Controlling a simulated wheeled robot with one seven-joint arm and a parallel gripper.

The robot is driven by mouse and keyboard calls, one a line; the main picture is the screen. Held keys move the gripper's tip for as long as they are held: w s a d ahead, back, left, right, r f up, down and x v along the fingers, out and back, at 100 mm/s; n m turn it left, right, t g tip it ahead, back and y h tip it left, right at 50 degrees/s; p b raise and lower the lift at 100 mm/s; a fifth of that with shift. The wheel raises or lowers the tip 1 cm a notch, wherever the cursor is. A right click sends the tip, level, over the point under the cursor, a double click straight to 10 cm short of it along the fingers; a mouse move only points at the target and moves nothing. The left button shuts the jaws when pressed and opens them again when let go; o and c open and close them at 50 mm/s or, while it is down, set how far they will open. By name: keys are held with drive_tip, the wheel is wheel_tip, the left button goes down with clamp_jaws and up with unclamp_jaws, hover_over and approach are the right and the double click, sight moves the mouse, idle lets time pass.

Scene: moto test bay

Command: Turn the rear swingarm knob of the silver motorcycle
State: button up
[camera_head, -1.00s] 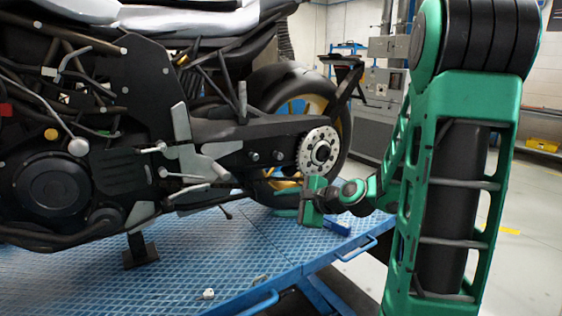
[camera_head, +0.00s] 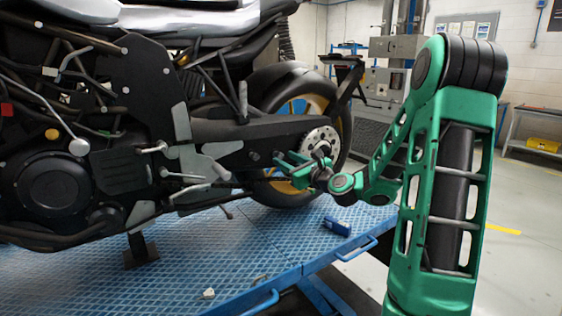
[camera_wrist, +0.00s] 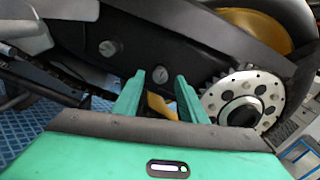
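The silver motorcycle (camera_head: 170,20) stands side-on in the head view. Its dark swingarm (camera_head: 215,131) runs back to the rear wheel. In the wrist view the swingarm (camera_wrist: 215,38) carries two round slotted knobs: a forward one (camera_wrist: 110,47) and a rear one (camera_wrist: 160,74). The forward knob also shows in the head view (camera_head: 253,156); the rear one is hard to make out there beside my fingers. My gripper (camera_head: 280,163) is at the swingarm, in front of the wheel hub. In the wrist view my gripper (camera_wrist: 160,80) is open, with the rear knob framed between its fingertips; contact cannot be told.
A toothed sprocket disc (camera_wrist: 241,104) is close to the right finger. The motorcycle stands on a blue lift platform (camera_head: 180,270) with a handle (camera_head: 357,249) on its edge.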

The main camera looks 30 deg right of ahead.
sight(280, 156)
drive_tip(key=shift+w, duration=1.2)
clamp_jaws()
